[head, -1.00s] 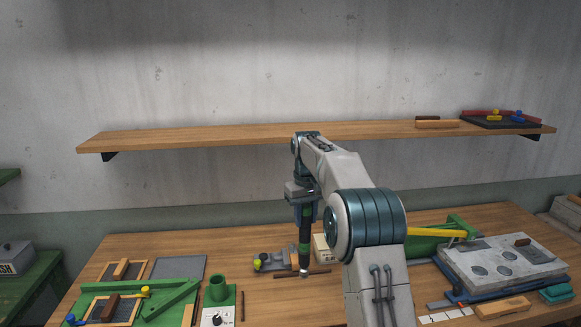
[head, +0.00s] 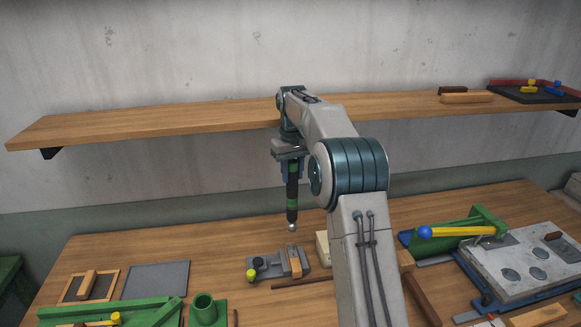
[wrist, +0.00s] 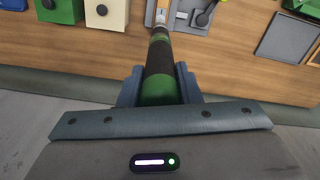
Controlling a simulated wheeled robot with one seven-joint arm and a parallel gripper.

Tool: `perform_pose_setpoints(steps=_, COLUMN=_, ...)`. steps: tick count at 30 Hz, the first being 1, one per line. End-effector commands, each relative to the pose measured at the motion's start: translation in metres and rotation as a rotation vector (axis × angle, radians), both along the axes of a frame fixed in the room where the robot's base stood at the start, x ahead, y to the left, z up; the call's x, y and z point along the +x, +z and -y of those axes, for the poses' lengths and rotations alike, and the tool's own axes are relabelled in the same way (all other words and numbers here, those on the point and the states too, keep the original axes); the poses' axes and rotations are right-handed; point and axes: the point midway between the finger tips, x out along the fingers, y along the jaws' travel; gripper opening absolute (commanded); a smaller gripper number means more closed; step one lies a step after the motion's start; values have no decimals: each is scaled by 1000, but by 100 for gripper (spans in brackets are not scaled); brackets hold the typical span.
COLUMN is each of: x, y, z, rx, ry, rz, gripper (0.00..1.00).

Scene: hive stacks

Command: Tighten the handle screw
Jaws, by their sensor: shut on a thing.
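My gripper (head: 291,172) is shut on a dark rod-shaped tool with green bands and a metal tip (head: 292,200). The tool hangs upright with its tip down, apart from the bench. In the wrist view the tool (wrist: 160,75) sits between the fingers of my gripper (wrist: 160,88). A small grey fixture (head: 268,266) with a yellow-green knob (head: 251,274) and a wooden piece (head: 295,262) lies on the bench below the tip. The fixture also shows at the top of the wrist view (wrist: 183,24). I cannot make out a handle screw.
A cream box (head: 322,246) stands right of the fixture, partly behind my arm. A dark rod (head: 300,283) lies in front. A dark mat (head: 157,278) and green fixtures (head: 205,308) are left. A grey slab (head: 520,262) is right. A wooden shelf (head: 170,122) spans behind.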

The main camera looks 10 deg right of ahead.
Motion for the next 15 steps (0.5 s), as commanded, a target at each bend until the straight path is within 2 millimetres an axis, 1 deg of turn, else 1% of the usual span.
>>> perform_pose_setpoints(steps=11, x=0, y=-33, z=-1, rx=0, ry=2, rz=-1, gripper=0)
perform_pose_setpoints(steps=13, x=0, y=-40, z=-1, rx=0, ry=2, rz=-1, gripper=0)
perform_pose_setpoints(steps=15, x=0, y=-51, z=-1, rx=0, ry=2, rz=0, gripper=0)
